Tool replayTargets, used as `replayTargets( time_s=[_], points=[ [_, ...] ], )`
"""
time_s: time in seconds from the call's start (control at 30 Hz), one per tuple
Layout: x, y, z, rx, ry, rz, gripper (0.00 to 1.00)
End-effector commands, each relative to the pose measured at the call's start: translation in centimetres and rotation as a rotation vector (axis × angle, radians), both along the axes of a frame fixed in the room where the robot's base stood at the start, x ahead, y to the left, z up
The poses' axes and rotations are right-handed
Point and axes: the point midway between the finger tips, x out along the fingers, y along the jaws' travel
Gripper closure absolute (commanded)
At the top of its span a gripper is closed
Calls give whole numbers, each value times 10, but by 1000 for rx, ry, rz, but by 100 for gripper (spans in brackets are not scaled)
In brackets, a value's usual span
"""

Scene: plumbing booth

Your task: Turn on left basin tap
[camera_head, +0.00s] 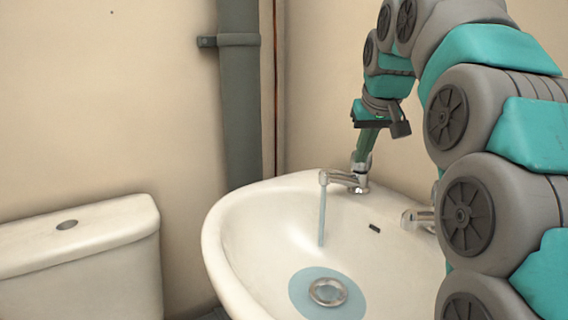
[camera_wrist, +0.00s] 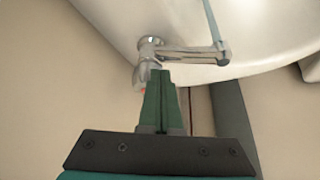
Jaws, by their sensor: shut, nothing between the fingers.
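The left basin tap (camera_head: 345,179) is a chrome tap on the back rim of the white basin (camera_head: 225,232). A stream of water (camera_head: 322,215) falls from its spout into the bowl. My gripper (camera_head: 362,158) points down at the tap's top, its green fingers shut with nothing between them. In the wrist view the tap (camera_wrist: 190,54) lies just beyond the fingertips (camera_wrist: 158,74), which are at or very near its handle. Whether they touch it I cannot tell.
A second chrome tap (camera_head: 415,217) is at the basin's right, partly behind my arm. A pale blue pool surrounds the drain (camera_head: 327,291). A toilet cistern (camera_head: 80,250) stands at the left. A grey vertical pipe (camera_head: 240,100) runs up the wall behind.

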Motion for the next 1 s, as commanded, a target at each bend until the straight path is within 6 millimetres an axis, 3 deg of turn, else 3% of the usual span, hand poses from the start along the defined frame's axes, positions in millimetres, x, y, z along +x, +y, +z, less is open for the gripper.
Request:
replayTargets(
  time_s=[1.0],
  points=[
    [3, -7, 1, 1, -1, -1, 100]
  ],
)
